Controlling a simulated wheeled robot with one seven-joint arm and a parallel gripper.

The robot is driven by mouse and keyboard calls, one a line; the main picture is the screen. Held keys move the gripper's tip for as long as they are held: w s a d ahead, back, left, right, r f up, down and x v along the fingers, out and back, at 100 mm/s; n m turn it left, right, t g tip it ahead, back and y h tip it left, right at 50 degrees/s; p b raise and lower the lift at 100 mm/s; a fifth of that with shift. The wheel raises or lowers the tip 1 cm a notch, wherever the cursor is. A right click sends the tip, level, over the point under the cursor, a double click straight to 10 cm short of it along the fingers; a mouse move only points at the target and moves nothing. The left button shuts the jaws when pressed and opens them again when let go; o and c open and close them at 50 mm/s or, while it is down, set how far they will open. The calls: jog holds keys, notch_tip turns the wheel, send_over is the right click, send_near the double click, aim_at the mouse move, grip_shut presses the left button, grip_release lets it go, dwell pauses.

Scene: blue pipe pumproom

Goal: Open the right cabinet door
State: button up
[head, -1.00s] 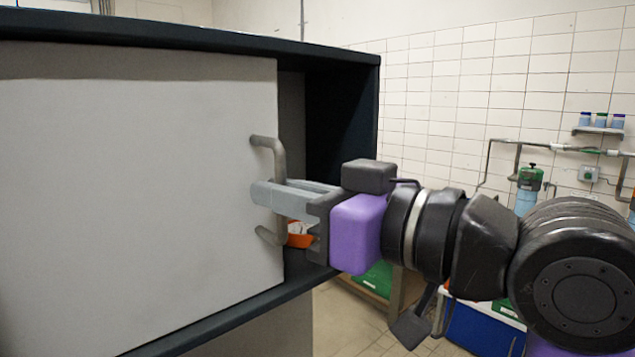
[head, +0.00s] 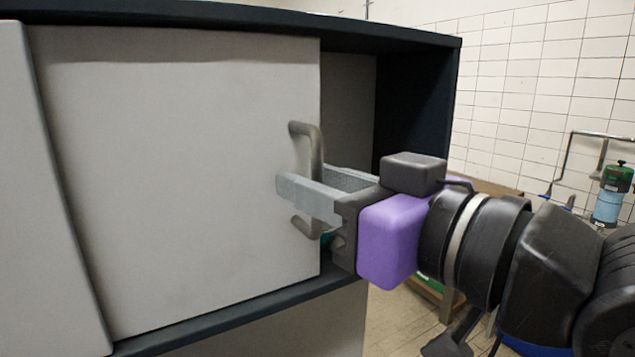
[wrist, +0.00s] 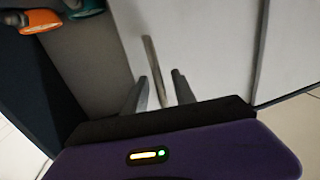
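The right cabinet door (head: 190,170) is a flat pale grey panel with a bent bar handle (head: 309,140) near its right edge. To the right of the door is an open gap into the dark cabinet (head: 418,100). My gripper (head: 305,180) reaches in from the right, with one finger on each side of the handle bar. In the wrist view the handle (wrist: 152,65) stands between the two fingers (wrist: 160,85), with small gaps seeming to show on either side. The fingers are apart; contact with the bar is not clear.
Another grey panel (head: 45,200) stands at the left, overlapping the door's left side. Orange (wrist: 40,20) and teal (wrist: 85,8) items lie inside the cabinet. A tiled wall, pipes and a green-topped blue canister (head: 612,190) are at the right.

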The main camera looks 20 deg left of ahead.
jog(key=b+v, duration=0.2)
jog(key=v, duration=0.5)
jog(key=shift+s+d, duration=0.2)
jog(key=shift+d, duration=0.15)
jog(key=shift+r, duration=0.1)
